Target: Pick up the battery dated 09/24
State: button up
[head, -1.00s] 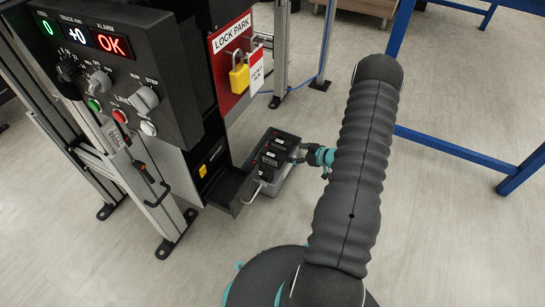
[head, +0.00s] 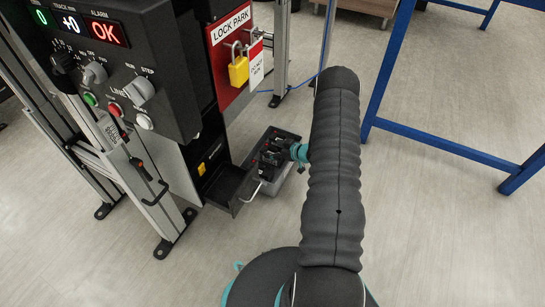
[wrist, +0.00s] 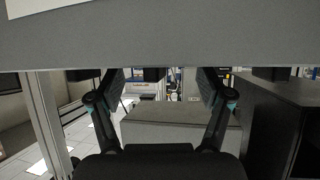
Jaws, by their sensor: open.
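A grey tray (head: 293,172) with dark batteries (head: 268,158) stands low on the floor beside the machine in the head view. My gripper (head: 273,153) is over the tray and hides much of the batteries, so I cannot read any date or tell which one is dated 09/24. In the wrist view my gripper (wrist: 161,88) is open, with its two fingers apart and nothing clearly held between them. A large grey surface with a white patch fills the top of that view; I cannot tell what it is. Contact with a battery cannot be told.
The machine's control panel (head: 115,70) and a black open bin (head: 228,187) stand left of the tray. A yellow padlock (head: 238,71) hangs on a red LOCK PARK plate above. A blue frame (head: 440,142) stands at the right. The floor between is clear.

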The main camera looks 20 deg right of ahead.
jog(key=shift+w+a+f, duration=0.2)
jog(key=shift+w+f, duration=0.05)
jog(key=shift+w, duration=0.2)
jog(key=c, duration=1.3)
jog(key=shift+r, duration=0.1)
grip_shut()
jog(key=shift+r, duration=0.1)
